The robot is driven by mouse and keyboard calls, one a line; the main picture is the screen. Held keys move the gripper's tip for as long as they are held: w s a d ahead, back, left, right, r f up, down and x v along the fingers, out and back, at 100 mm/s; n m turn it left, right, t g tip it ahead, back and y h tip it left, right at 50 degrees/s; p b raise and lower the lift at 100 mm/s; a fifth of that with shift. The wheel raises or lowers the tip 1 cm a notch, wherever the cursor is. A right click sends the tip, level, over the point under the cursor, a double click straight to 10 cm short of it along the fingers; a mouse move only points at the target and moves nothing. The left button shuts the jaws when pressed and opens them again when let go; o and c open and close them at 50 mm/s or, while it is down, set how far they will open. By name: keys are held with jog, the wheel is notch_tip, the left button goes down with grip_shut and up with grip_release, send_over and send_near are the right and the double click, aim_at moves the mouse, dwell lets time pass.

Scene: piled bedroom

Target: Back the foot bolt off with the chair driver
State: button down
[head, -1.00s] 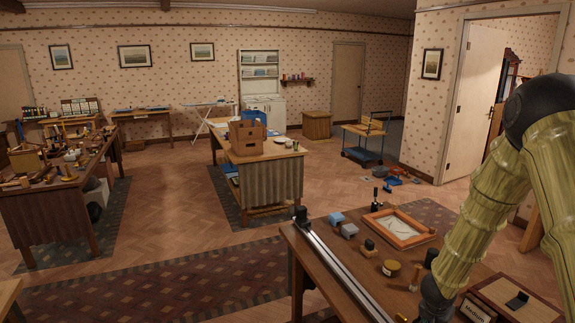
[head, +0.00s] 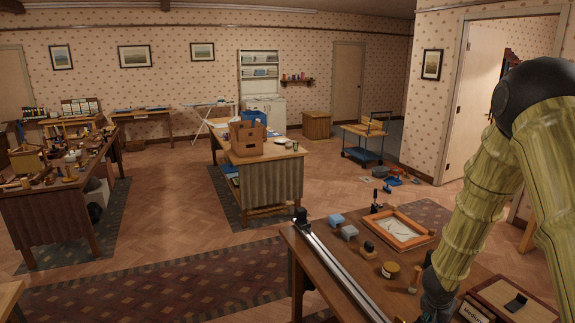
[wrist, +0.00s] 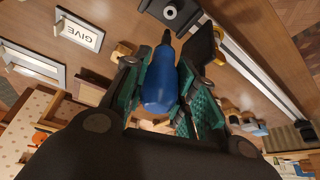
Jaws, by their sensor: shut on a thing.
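My gripper (wrist: 164,74) is shut on the blue handle of the driver (wrist: 160,88) in the wrist view. The driver's dark shaft points toward the top of the picture, at a grey block with a dark round centre (wrist: 170,12). That may be the foot bolt's place; I cannot make out a bolt head. I cannot tell whether the tip touches it. In the head view my arm reaches down to the table at the lower right, and the gripper and driver are hidden there.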

jog(key=shift+r, duration=2.35)
